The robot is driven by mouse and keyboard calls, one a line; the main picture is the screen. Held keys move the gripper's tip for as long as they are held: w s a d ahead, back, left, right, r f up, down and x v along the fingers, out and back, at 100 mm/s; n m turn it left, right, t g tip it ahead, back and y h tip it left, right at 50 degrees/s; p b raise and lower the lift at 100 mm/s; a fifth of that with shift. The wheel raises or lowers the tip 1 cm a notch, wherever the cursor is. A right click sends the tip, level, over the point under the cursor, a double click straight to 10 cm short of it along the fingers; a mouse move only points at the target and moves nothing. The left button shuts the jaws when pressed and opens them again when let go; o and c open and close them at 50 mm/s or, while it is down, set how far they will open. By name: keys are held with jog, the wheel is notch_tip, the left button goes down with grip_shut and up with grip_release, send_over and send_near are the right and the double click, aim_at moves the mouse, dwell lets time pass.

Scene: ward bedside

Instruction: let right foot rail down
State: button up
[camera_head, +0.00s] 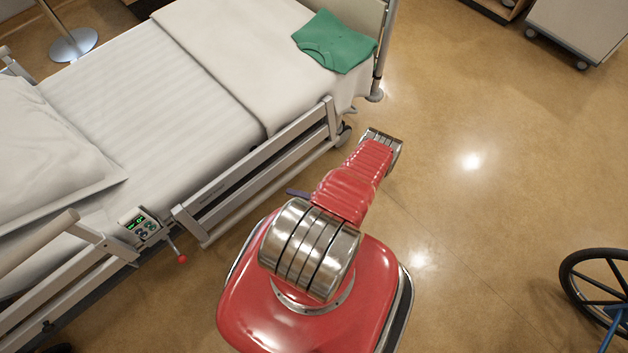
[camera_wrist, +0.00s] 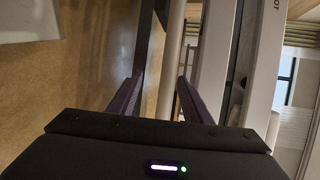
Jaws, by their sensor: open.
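The foot rail (camera_head: 262,158), pale grey with long bars, runs along the near side of the bed toward its foot end. In the wrist view its pale bars (camera_wrist: 210,75) fill the right half, with partly cut-off dark lettering on one. My gripper (camera_wrist: 160,88) is open, with its two purple fingers apart. A pale bar shows beyond the gap between the fingers; I cannot tell whether it lies between them or touches them. In the head view, one purple finger (camera_head: 298,193) shows beside the rail, and my arm hides the rest of the gripper.
The head rail (camera_head: 70,265) is at the lower left, beside a control box (camera_head: 139,225) and a red-tipped lever (camera_head: 181,258). A green folded cloth (camera_head: 335,42) lies on the bed (camera_head: 150,80). A wheelchair wheel (camera_head: 590,285) stands at right. The floor between is clear.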

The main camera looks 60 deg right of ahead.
jog(key=v, duration=0.8)
jog(key=shift+s, duration=0.2)
jog(key=shift+c, duration=0.4)
